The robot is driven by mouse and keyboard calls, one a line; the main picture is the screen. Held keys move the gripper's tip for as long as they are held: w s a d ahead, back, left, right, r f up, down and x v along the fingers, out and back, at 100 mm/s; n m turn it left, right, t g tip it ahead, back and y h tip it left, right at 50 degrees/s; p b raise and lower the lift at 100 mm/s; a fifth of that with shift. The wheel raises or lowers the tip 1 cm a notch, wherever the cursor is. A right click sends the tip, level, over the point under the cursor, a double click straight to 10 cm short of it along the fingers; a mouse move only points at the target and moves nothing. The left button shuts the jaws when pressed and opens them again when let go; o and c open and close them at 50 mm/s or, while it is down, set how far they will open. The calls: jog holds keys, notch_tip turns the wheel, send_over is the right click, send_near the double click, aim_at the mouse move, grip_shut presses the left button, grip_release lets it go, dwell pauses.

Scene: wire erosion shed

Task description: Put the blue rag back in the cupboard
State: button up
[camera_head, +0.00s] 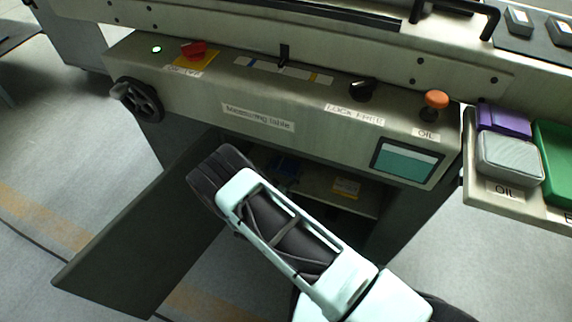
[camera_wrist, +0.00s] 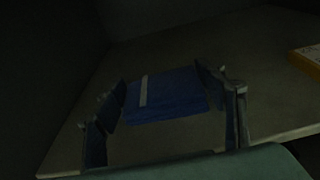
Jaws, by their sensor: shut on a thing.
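The blue rag (camera_wrist: 175,97) is a folded dark blue block with a pale stripe. It lies between the two fingers of my gripper (camera_wrist: 168,98), which is shut on it. In the head view a bit of the blue rag (camera_head: 286,167) shows inside the cupboard, beyond my arm. The cupboard is under the machine panel, with its dark door (camera_head: 150,235) swung open to the left. The rag is over the cupboard shelf (camera_wrist: 268,108); I cannot tell whether it touches it. In the head view my arm hides the fingers and part of the opening.
A side tray (camera_head: 505,199) with a grey-topped box (camera_head: 510,157) sticks out at the right.

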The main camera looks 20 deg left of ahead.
jog(key=o, duration=1)
jog(key=shift+f, duration=0.15)
jog(key=shift+o, duration=0.2)
jog(key=s+r+p, duration=0.2)
jog(key=s+p, duration=0.1)
jog(key=s, duration=0.9)
jog(key=shift+a+p, duration=0.35)
jog(key=shift+a, duration=0.1)
